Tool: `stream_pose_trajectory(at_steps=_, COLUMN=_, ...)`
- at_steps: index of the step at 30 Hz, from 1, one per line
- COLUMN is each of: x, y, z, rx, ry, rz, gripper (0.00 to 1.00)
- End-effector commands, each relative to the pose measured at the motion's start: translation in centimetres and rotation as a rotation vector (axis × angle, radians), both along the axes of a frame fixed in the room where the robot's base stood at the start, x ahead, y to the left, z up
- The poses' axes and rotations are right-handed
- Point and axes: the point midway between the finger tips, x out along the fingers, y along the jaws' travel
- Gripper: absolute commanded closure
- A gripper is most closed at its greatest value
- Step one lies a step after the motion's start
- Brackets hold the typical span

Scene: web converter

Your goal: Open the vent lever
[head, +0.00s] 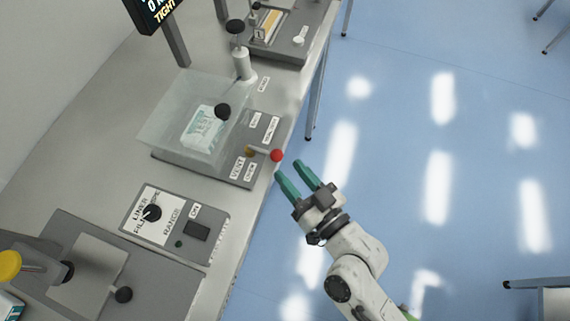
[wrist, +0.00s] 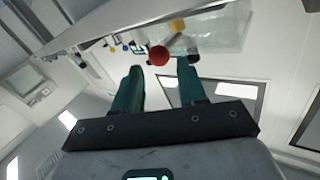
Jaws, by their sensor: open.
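The vent lever (head: 263,152) has a yellow-brown hub, a short stem and a red ball knob (head: 277,155). It sits at the front right of a grey base beside a label reading VENT, and its knob points right toward the bench edge. My gripper (head: 303,168), with green fingers, is open and empty just right of and below the knob, apart from it. In the wrist view the red knob (wrist: 159,55) shows ahead of and between the fingertips (wrist: 160,70), with the yellow hub (wrist: 177,25) behind it.
A clear box (head: 173,115) with a white labelled pack inside stands on the base. A control box (head: 175,224) with a dial lies nearer on the bench. Blue floor right of the bench is free.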

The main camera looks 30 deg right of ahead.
Motion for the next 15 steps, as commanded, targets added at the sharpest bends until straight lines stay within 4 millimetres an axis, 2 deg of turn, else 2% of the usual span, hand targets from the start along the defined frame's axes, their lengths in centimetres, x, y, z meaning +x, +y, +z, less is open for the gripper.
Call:
stream_pose_trajectory(at_steps=1, x=-1.1, y=-0.1, z=-0.5, rx=-0.001, ry=0.003, rz=0.003, gripper=0.59)
stream_pose_trajectory(at_steps=6, x=-4.0, y=-0.6, z=-0.4, rx=-0.001, ry=0.003, rz=0.003, gripper=0.59)
stream_pose_trajectory(at_steps=10, x=-5.7, y=-0.9, z=-0.3, rx=0.001, ry=0.003, rz=0.002, gripper=0.59)
stream_pose_trajectory(at_steps=15, x=-6.8, y=-1.1, z=-0.1, rx=-0.001, ry=0.001, rz=0.001, gripper=0.59)
